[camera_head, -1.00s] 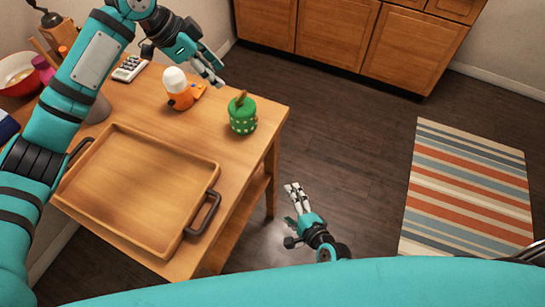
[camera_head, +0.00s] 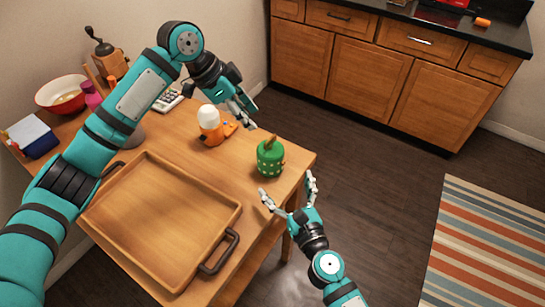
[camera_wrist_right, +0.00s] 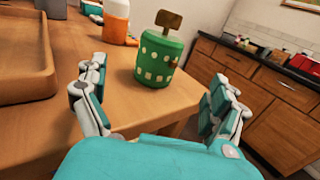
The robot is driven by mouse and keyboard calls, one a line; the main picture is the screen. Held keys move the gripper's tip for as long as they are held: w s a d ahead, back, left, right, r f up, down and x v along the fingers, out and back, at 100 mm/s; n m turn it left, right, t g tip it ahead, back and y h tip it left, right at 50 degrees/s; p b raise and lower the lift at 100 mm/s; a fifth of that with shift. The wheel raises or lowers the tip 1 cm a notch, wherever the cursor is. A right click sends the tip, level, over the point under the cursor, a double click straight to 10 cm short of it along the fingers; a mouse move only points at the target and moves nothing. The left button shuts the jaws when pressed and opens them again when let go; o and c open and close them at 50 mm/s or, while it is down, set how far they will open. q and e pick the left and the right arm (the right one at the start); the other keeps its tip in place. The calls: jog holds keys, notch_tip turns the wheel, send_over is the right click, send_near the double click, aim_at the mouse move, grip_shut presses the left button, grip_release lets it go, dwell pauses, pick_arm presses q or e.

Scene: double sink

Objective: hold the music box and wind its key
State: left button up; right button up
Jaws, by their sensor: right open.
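The music box (camera_head: 270,159) is a green cylinder with pale square studs, upright near the table's right corner. Its flat brown key (camera_head: 269,141) stands on top. It also shows in the right wrist view, the box (camera_wrist_right: 158,62) between and beyond the fingers and the key (camera_wrist_right: 168,20) above. My right gripper (camera_head: 288,187) is open and empty, just in front of the box, its fingers spread toward it without touching. My left gripper (camera_head: 241,106) is above the table's far side, behind and left of the box; its finger opening is hard to tell.
A wooden tray (camera_head: 150,212) with dark handles fills the table's front. An orange bottle with a white top (camera_head: 210,127) stands left of the music box. A red bowl (camera_head: 62,92) and a grinder (camera_head: 108,55) are at the far left.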

aim_at(270, 153)
jog(key=x, duration=1.2)
jog(key=c, duration=1.3)
jog(key=shift+c, duration=0.2)
